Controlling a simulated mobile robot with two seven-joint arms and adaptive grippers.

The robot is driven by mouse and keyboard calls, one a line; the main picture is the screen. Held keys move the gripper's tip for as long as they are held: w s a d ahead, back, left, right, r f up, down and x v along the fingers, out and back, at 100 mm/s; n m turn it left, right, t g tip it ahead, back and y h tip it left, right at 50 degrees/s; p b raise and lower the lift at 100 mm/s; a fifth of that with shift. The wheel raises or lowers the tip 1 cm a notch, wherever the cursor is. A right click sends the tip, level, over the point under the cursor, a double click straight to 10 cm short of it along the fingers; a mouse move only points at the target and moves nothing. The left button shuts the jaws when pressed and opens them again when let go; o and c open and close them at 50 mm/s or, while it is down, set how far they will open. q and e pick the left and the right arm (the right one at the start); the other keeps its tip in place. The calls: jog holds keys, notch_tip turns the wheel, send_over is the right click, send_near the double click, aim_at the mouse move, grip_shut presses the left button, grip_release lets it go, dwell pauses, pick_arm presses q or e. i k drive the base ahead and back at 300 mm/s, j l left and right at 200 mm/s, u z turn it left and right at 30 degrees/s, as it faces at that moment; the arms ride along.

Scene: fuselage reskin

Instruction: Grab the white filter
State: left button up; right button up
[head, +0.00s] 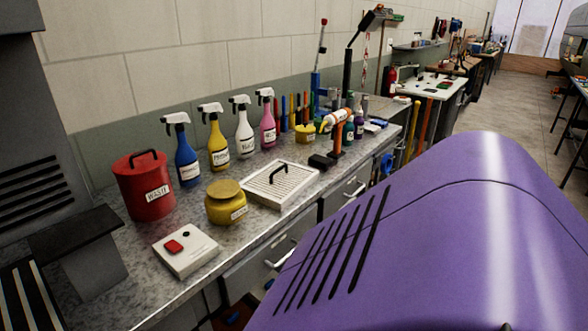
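The white filter (265,195) is a flat, square white panel with a ribbed top and a black arched handle (279,174). It lies flat on the grey speckled workbench (205,255), near its front edge and left of the black-and-orange stand. Its handle is uncovered and nothing lies on it. Neither of my grippers shows in this view.
A yellow jar (226,208) and a red waste can (145,186) stand left of the filter. A white box with a red button (186,251) sits in front. Several spray bottles (245,132) line the wall. A large purple body (450,235) fills the lower right.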

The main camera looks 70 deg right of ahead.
aim_at(281, 183)
jog(key=k+z, duration=0.3)
jog(key=k+l+z, duration=0.3)
jog(key=k, duration=0.2)
jog(key=i+l+z, duration=0.15)
jog(key=z, duration=0.2)
jog(key=i+l+z, duration=0.1)
jog(key=i+z, duration=0.25)
jog(key=i+l+z, duration=0.1)
jog(key=z, duration=0.25)
jog(key=i+l, duration=0.1)
jog(key=i, duration=0.8)
